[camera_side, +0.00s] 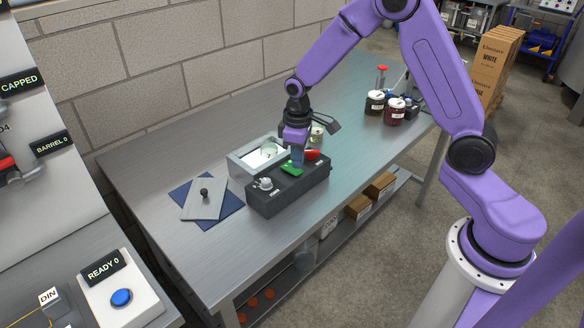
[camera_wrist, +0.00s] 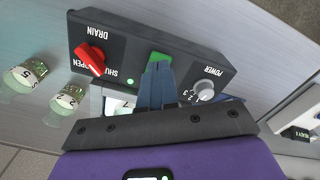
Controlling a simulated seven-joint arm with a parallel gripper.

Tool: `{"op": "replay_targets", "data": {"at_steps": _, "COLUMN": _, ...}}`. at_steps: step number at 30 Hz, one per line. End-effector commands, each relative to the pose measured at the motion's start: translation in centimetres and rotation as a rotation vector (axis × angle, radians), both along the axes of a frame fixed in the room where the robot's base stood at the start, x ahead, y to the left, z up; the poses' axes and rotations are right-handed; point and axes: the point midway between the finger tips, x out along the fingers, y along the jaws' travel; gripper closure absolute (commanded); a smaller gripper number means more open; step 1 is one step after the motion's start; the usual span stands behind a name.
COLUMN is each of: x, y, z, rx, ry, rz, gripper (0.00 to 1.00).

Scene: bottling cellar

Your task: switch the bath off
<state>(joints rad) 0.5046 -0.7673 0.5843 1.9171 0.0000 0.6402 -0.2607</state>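The dark control box (camera_side: 288,192) stands on the metal bench in front of a pale open-topped bath (camera_side: 240,166). On the box are a red DRAIN knob (camera_wrist: 90,58) marked OPEN and SHUT, a green rocker switch (camera_wrist: 160,56) and a grey POWER knob (camera_wrist: 204,90) with a numbered scale. My gripper (camera_wrist: 158,68) points down at the green switch, its blue fingers together and nothing seen between them. The fingertips cover part of the switch; whether they touch it I cannot tell. In the side view the green switch (camera_side: 291,170) shows beside the fingers.
A grey lid with a black knob (camera_side: 205,200) lies on a blue mat (camera_side: 232,205) left of the box. Small labelled jars (camera_wrist: 66,100) stand near the bath. Dark jars (camera_side: 375,103) stand farther right on the bench. The bench's front left is clear.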

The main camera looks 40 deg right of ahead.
Motion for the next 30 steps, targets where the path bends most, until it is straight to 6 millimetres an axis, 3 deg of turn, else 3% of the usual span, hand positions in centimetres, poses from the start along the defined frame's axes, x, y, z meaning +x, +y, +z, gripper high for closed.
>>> {"op": "replay_targets", "data": {"at_steps": 30, "x": 0.0, "y": 0.0, "z": -1.2, "rx": 0.000, "ry": 0.001, "rz": 0.000, "gripper": 1.00}}
